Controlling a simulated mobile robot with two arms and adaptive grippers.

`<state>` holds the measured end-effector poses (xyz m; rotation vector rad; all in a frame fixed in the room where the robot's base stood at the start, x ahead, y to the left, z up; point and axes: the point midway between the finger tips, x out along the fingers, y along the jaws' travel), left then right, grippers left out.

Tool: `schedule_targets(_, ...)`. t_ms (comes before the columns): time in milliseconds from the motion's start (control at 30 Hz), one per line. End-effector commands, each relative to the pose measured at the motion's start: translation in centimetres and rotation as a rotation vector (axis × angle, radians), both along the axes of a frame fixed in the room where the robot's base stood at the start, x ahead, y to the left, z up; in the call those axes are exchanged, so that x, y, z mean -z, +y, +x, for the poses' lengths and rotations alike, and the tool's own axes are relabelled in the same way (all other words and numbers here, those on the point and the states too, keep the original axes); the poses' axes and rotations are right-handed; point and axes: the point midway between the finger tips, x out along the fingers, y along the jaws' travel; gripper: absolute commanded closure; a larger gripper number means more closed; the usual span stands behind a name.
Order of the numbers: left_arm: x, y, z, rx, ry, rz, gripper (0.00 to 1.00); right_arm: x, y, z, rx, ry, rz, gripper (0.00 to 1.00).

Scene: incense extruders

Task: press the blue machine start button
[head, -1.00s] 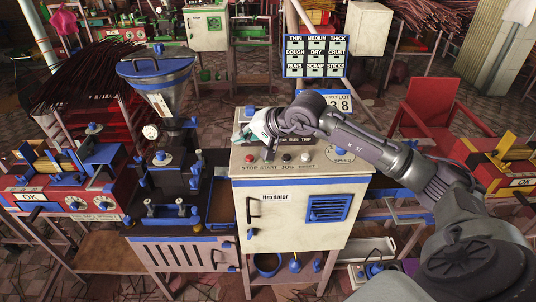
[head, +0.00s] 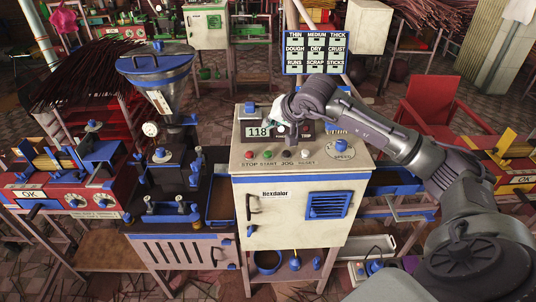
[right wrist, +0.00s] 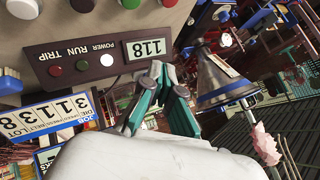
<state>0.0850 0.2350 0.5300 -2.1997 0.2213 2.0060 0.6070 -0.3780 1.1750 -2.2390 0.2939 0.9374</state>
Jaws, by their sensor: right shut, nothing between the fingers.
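The blue-trimmed white machine (head: 290,215) stands in the middle of the head view. Its sloped top panel carries a row of buttons: red STOP (head: 249,154), green START (head: 267,154), dark JOG and white RESET. The START button also shows at the top edge of the right wrist view (right wrist: 130,3). My right gripper (head: 274,120) is shut and empty, over the back of the panel near the display, apart from START. In the right wrist view its teal fingers (right wrist: 167,80) are below the display (right wrist: 148,47), which reads 118. My left gripper is out of view.
A blue speed knob (head: 341,146) sits at the panel's right. The space over the button row is clear.

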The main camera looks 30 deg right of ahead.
Motion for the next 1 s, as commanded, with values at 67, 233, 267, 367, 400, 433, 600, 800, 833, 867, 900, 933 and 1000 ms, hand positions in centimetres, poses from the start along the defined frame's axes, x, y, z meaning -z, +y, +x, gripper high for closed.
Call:
schedule_targets(67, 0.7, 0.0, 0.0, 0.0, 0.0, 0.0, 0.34, 1.4, 0.0, 0.0, 0.0, 0.001, 0.0, 1.0)
schedule_targets(233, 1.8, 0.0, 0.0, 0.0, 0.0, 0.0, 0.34, 3.8, 0.0, 0.0, 0.0, 0.002, 0.001, 1.0)
schedule_targets(267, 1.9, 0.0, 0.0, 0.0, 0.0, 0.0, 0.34, 4.3, 0.0, 0.0, 0.0, 0.002, 0.001, 1.0)
schedule_targets(367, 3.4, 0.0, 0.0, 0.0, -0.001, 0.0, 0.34, 5.9, 0.0, 0.0, 0.0, -0.001, 0.0, 1.0)
schedule_targets(400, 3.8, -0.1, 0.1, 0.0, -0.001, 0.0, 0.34, 6.4, 0.0, 0.0, 0.001, -0.002, 0.0, 1.0)
schedule_targets(433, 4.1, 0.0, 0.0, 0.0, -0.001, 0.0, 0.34, 6.6, 0.0, 0.0, 0.001, -0.002, 0.0, 1.0)
schedule_targets(600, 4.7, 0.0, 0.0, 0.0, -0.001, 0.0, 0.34, 7.2, 0.0, 0.0, 0.0, -0.001, 0.0, 1.0)
schedule_targets(800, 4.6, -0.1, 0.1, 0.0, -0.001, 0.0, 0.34, 7.1, 0.0, 0.0, 0.0, -0.001, 0.0, 1.0)
schedule_targets(833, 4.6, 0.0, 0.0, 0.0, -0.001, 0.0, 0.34, 7.1, 0.0, 0.0, 0.0, -0.001, 0.0, 1.0)
schedule_targets(867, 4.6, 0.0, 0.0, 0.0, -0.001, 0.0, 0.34, 7.1, 0.0, 0.0, 0.0, -0.001, 0.0, 1.0)
schedule_targets(900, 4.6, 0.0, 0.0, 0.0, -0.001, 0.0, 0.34, 7.1, 0.0, 0.0, 0.0, -0.001, 0.0, 1.0)
schedule_targets(933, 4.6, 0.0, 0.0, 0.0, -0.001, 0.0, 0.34, 7.1, 0.0, 0.0, 0.001, -0.001, 0.001, 1.0)
schedule_targets(1000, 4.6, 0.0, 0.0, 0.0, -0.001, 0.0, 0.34, 7.1, 0.0, 0.0, 0.0, -0.001, 0.0, 1.0)
